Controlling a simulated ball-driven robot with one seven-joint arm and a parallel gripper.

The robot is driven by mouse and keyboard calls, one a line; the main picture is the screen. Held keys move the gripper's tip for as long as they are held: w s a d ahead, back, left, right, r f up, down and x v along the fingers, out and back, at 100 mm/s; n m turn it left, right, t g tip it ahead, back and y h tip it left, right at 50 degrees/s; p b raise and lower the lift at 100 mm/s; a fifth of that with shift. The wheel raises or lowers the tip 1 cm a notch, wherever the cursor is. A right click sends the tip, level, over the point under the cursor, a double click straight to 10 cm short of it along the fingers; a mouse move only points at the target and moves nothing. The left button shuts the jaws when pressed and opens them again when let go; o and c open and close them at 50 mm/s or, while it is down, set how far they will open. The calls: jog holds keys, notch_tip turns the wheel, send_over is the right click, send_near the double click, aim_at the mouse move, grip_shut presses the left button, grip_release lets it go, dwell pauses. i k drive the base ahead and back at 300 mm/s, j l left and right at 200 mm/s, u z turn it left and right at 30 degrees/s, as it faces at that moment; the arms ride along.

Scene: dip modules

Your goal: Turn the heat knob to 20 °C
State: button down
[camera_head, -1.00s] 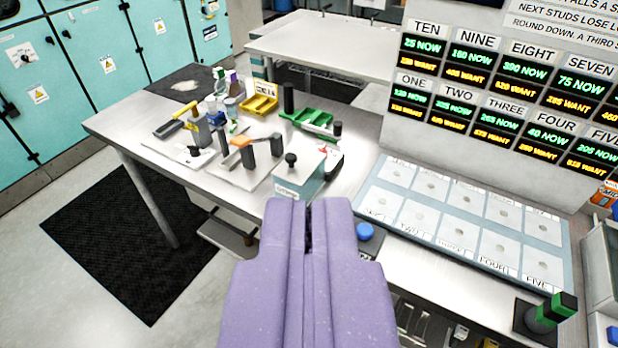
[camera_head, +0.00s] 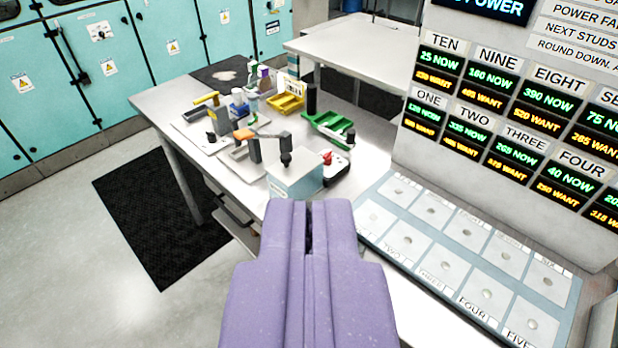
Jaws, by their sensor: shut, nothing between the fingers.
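My purple gripper (camera_head: 308,215) is shut and empty at the bottom middle, with its fingers pointing away over the workbench. I see no dial or text that I can read as the heat knob or a 20 °C mark. A pale teal box (camera_head: 297,180) stands on the bench just beyond my fingertips. A black knob-like part (camera_head: 286,159) shows at its top, but I cannot tell whether it is the heat knob. The label on the box's front is too small to read. My gripper hides part of the bench's near side.
The workbench (camera_head: 160,100) holds a yellow tray (camera_head: 286,104), a green tray (camera_head: 330,128), a red-topped device (camera_head: 328,160) and small tools. A panel of numbered plates (camera_head: 385,219) lies at right below a display wall (camera_head: 440,150). Open floor and a black mat (camera_head: 150,215) are at left.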

aim_at(328, 157)
jog(key=i+l+u, duration=0.15)
jog(key=i, duration=0.35)
jog(key=i+l+u, duration=0.1)
jog(key=i, duration=1.2)
